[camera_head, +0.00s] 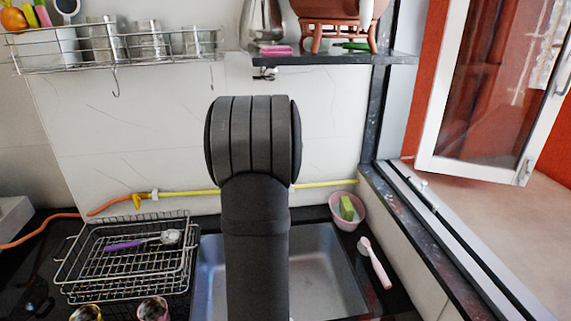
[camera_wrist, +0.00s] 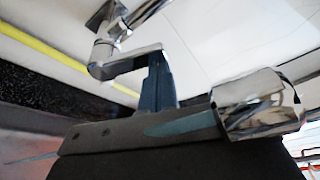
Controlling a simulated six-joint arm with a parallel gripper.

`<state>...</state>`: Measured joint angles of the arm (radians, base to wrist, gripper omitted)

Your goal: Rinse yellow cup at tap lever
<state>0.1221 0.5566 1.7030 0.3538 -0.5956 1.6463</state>
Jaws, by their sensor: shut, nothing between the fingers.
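A yellow-rimmed cup (camera_head: 86,313) is at the bottom left of the head view, mostly cut off by the frame edge. A chrome tap lever (camera_wrist: 128,62) crosses the upper left of the wrist view. My gripper (camera_wrist: 161,78) shows there as dark blue-grey fingers, shut and empty. The fingertips are beside or touching the lever; I cannot tell which. A shiny chrome cylinder (camera_wrist: 262,104), perhaps part of the tap, is close to the camera at right. In the head view my arm hides my gripper and the tap.
The grey sink (camera_head: 325,270) lies around and behind my arm. A wire rack (camera_head: 125,255) with a purple-handled spoon is left of it. A pink bowl (camera_head: 347,216) and a pink brush (camera_head: 376,266) are at right. A yellow pipe (camera_head: 185,194) runs along the wall.

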